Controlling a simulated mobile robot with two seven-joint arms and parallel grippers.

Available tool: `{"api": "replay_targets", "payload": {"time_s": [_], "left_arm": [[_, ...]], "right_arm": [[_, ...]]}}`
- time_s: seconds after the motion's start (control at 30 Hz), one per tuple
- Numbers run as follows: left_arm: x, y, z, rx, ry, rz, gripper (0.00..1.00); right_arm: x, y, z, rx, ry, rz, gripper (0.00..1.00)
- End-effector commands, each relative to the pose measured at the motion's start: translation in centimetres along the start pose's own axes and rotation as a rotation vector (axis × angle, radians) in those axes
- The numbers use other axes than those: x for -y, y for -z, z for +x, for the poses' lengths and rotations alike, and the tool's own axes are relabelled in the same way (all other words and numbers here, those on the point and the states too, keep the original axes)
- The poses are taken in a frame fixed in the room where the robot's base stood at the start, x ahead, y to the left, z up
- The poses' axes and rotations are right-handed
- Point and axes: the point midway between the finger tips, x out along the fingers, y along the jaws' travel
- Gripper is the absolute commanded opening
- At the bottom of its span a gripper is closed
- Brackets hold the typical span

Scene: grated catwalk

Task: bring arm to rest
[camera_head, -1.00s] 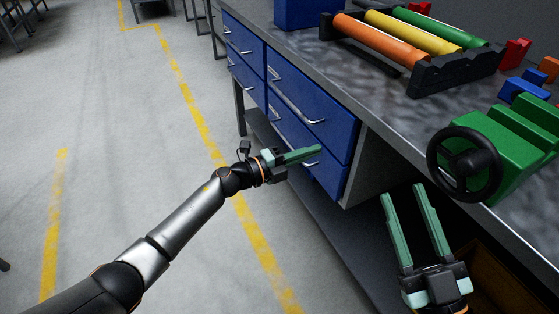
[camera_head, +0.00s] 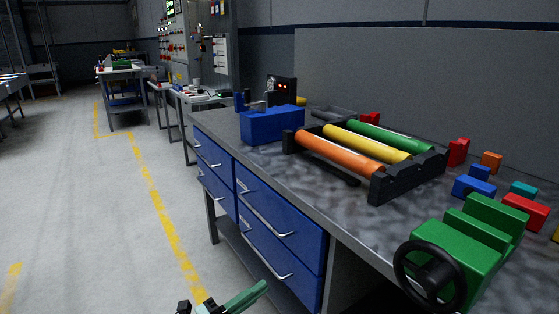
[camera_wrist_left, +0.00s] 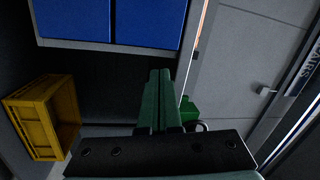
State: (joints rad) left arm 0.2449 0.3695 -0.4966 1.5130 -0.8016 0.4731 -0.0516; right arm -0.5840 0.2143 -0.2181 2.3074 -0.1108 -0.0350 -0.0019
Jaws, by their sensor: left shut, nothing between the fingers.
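My left gripper (camera_head: 258,290) shows at the bottom edge of the head view, in front of the workbench drawers. Its green fingers are together with nothing between them. In the left wrist view the same shut fingers (camera_wrist_left: 160,78) point up the picture, towards the blue drawers. Most of my left arm is below the head view's edge. My right gripper is in neither current view.
The grey workbench (camera_head: 335,213) has blue drawers (camera_head: 278,232) at its front. On it are a green vise (camera_head: 462,250), a roller rack (camera_head: 400,186), a blue box (camera_head: 272,125) and coloured blocks. A yellow crate (camera_wrist_left: 34,128) shows in the wrist view. Open floor lies left.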

Motion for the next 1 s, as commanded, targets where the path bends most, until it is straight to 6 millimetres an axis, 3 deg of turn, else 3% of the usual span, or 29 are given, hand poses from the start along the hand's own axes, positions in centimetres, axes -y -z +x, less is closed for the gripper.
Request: {"api": "replay_targets", "payload": {"time_s": [0.03, 0.2, 0.4, 0.7, 0.77, 1.0], "left_arm": [[0.1, 1.4, -1.0, 0.031, 0.05, -0.099, 0.0], [1.7, 4.0, -5.1, 0.17, 0.207, -0.428, 0.0], [3.1, 5.5, -10.1, 0.316, 0.326, -0.747, 0.0], [4.4, 7.4, -15.9, 0.466, 0.414, -1.07, 0.0], [5.0, 7.3, -15.6, 0.499, 0.393, -1.083, 0.0], [4.0, 7.0, -16.5, 0.648, 0.314, -1.166, 0.0]], "right_arm": [[0.0, 0.0, 0.0, -0.001, 0.0, 0.0, 0.45], [0.0, 0.1, 0.0, -0.002, 0.0, -0.001, 0.45], [0.0, 0.1, 0.0, -0.002, 0.0, -0.001, 0.45], [0.0, 0.1, 0.0, -0.002, 0.0, -0.001, 0.45], [-0.3, 0.7, 0.0, 0.044, -0.001, 0.011, 0.45], [-0.5, -0.5, -0.7, 0.221, -0.004, 0.061, 0.45]]}}
